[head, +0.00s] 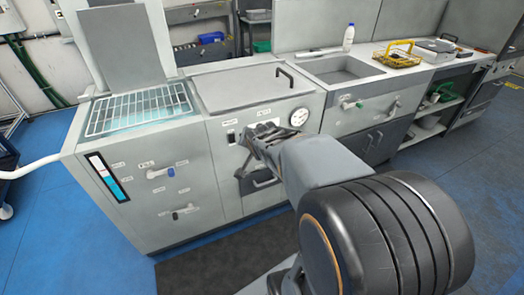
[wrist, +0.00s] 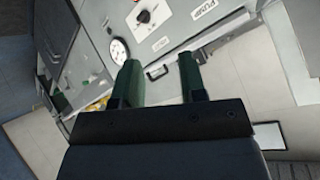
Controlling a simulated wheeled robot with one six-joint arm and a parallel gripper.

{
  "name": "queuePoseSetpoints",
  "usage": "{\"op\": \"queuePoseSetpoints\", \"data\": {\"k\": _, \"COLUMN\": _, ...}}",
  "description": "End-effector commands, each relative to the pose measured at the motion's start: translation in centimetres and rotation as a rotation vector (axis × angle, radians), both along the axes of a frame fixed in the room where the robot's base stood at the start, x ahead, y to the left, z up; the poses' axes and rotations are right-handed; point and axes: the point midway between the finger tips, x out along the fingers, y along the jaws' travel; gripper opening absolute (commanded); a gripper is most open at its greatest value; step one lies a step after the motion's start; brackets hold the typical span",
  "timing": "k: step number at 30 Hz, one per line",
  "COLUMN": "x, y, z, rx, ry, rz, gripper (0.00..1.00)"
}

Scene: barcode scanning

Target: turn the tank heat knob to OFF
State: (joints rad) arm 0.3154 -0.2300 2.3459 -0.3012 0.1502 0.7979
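The knob (wrist: 144,16) shows in the wrist view as a small black turning knob on a white plate, near the top edge. It sits beside a round white gauge (wrist: 118,50). I cannot read its markings or tell its setting. In the head view my gripper (head: 250,140) is in front of the grey unit's panel, left of the gauge (head: 298,117), and the knob seems hidden behind it. In the wrist view my gripper (wrist: 160,62) has its two green fingers apart with nothing between them. The knob lies beyond the fingertips, apart from them.
A labelled switch (head: 231,137) is left of my gripper. The unit's lid has a black handle (head: 285,75). A rack tank (head: 138,109) stands at left. A sink (head: 340,70), white bottle (head: 348,36) and yellow basket (head: 397,55) are on the counter at right.

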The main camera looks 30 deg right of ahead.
Motion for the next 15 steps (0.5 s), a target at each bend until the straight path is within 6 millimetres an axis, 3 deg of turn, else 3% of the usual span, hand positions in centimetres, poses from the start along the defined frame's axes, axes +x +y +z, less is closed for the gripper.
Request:
{"op": "queuePoseSetpoints", "data": {"k": 1, "x": 1.6, "y": -2.7, "z": -4.5, "rx": 0.050, "ry": -0.103, "rz": -0.080, "gripper": 0.38}}
{"op": "queuePoseSetpoints", "data": {"k": 3, "x": 3.5, "y": -5.5, "z": -6.7, "rx": 0.137, "ry": -0.261, "rz": -0.151, "gripper": 0.38}}
{"op": "queuePoseSetpoints", "data": {"k": 9, "x": 6.2, "y": -11.7, "z": -12.5, "rx": 0.439, "ry": -0.612, "rz": -0.222, "gripper": 0.38}}
{"op": "queuePoseSetpoints", "data": {"k": 15, "x": 6.4, "y": -14.8, "z": -16.3, "rx": 0.709, "ry": -0.789, "rz": -0.201, "gripper": 0.38}}
